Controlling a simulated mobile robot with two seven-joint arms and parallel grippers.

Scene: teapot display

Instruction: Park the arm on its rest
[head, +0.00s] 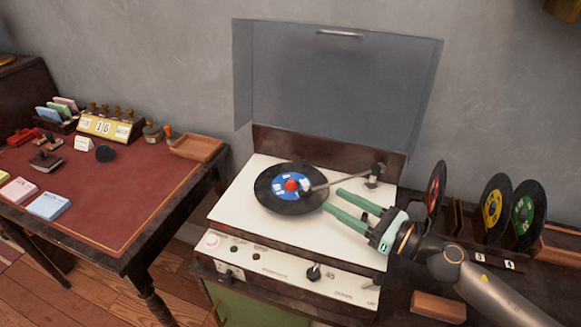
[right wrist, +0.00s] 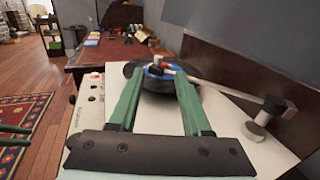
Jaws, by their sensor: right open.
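The record player (head: 235,205) has a cream deck and a raised grey lid. A black record (head: 276,205) with a blue label and red centre lies on its platter. The tonearm (head: 340,180) reaches from its pivot (head: 373,178) leftward, its head over the label; I cannot tell whether it touches the record. I cannot make out the arm's rest. My right gripper (head: 332,199) is open and empty, its fingers just in front of the tonearm. In the right wrist view the tonearm (right wrist: 215,83) passes beyond the fingertips. Green fingers, seemingly my left gripper (right wrist: 14,136), show at that view's left edge.
Upright records with red, yellow (head: 493,208) and green labels stand in a rack at right, beside my right arm. A brown block (head: 438,307) lies below. The front panel has knobs (head: 313,272). A red-topped desk (head: 110,205) with stamps and cards stands left.

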